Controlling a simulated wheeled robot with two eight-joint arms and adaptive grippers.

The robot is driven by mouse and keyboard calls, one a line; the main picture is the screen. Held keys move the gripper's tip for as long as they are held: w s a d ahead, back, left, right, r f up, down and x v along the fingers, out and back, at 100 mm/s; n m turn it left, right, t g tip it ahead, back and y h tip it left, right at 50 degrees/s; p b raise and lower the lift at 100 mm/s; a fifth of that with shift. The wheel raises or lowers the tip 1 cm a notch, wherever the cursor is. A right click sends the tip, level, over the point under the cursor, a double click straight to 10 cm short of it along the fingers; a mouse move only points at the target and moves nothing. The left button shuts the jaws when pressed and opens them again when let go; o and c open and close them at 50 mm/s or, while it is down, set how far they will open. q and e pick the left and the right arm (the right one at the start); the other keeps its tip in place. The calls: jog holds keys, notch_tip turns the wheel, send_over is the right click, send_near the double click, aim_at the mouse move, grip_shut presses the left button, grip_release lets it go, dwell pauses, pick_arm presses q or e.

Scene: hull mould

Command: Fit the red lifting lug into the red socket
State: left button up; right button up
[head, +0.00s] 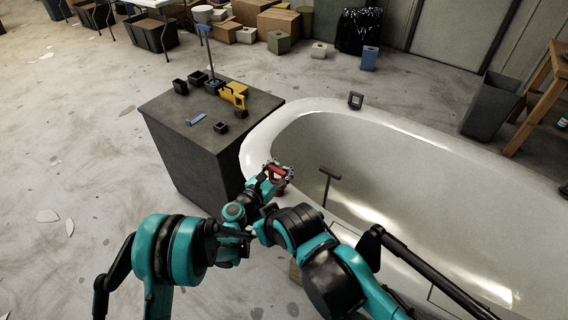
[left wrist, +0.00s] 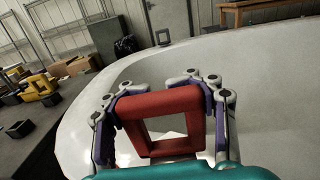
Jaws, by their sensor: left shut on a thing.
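The red lifting lug (head: 276,171) is a square frame with an open middle, and it shows large in the left wrist view (left wrist: 160,103). My left gripper (head: 272,173) is shut on it, with a finger on each side in the left wrist view (left wrist: 162,120). It holds the lug at the near left rim of the white hull mould (head: 255,140). A small dark red piece (head: 281,188) shows just below the lug at the rim. It may be the red socket, but it is partly hidden and I cannot tell whether the lug touches it.
A dark cabinet (head: 160,125) left of the mould bears a yellow tool (head: 236,95), a blue piece (head: 196,119) and several black holders. A dark square frame (head: 355,100) stands on the far rim. A dark T-shaped piece (head: 328,176) is inside the mould.

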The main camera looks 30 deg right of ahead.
pick_arm(q)
jog(key=shift+f, duration=0.2)
jog(key=o, duration=1.7)
jog(key=shift+o, duration=0.2)
jog(key=shift+a, duration=0.1)
jog(key=v, duration=0.7)
jog(key=shift+a, duration=0.2)
jog(key=shift+s, duration=0.1)
